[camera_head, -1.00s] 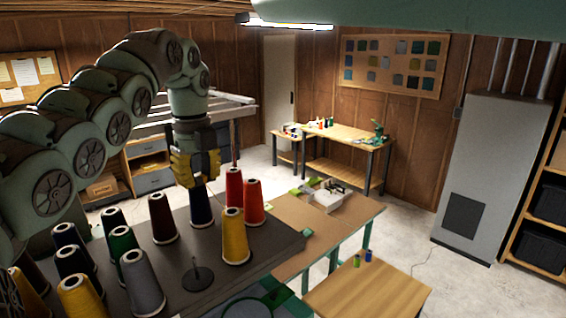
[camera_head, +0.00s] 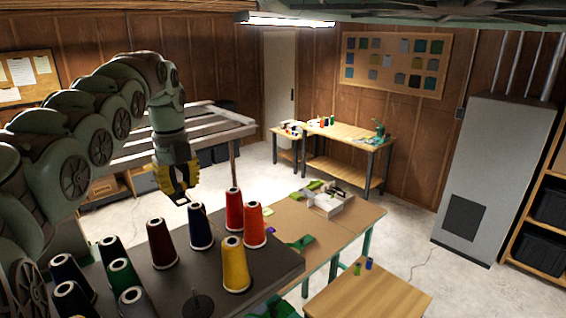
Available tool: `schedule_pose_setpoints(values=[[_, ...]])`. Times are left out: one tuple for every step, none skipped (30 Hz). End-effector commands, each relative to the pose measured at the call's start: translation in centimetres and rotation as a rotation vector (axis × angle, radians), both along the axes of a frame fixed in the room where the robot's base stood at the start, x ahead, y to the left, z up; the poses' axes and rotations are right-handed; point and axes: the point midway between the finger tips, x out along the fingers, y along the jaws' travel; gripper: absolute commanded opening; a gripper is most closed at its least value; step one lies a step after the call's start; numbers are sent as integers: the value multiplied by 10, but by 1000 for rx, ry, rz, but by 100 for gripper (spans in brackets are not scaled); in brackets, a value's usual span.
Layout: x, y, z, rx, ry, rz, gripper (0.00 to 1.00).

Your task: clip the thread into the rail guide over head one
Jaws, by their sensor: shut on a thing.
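My gripper (camera_head: 181,196), with yellow-and-black fingers, points down above the cone rack and is shut on the thread. The thread itself is too thin to make out. The dark blue cone (camera_head: 201,227) stands just below and right of the fingertips, apart from them as far as I can tell. Two red-orange cones (camera_head: 234,211), a yellow cone (camera_head: 236,265) and a maroon cone (camera_head: 161,244) stand around it. I cannot pick out the rail guide or head one; a green overhead structure (camera_head: 430,30) crosses the top right.
The dark rack top (camera_head: 270,268) holds several more cones at lower left, and a bare spindle (camera_head: 197,303). A brown worktable (camera_head: 345,218) with a white box (camera_head: 325,203) adjoins it. A wooden table (camera_head: 368,295) stands front right. Open floor lies beyond.

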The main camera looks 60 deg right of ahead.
Motion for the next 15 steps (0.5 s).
schedule_pose_setpoints(values=[[-1, -4, 4, 1, 4, -8, 17], [1, -4, 4, 2, 5, -7, 17], [3, -4, 3, 3, 7, -7, 17], [4, -4, 3, 4, 6, -8, 17], [6, -4, 3, 6, 6, -6, 17], [8, -4, 2, 6, 6, -8, 17], [9, -4, 1, 7, 4, -8, 17], [11, -3, 0, 10, 4, -5, 17], [11, -2, -2, 11, 4, -5, 17], [11, -2, -4, 11, 4, -6, 17], [11, -2, -5, 13, 5, -6, 17], [11, -2, -7, 11, 4, -5, 17], [12, -2, -17, 9, 2, -5, 17], [12, -3, -20, 8, 1, -4, 17], [12, -2, -22, 7, 0, -4, 17]])
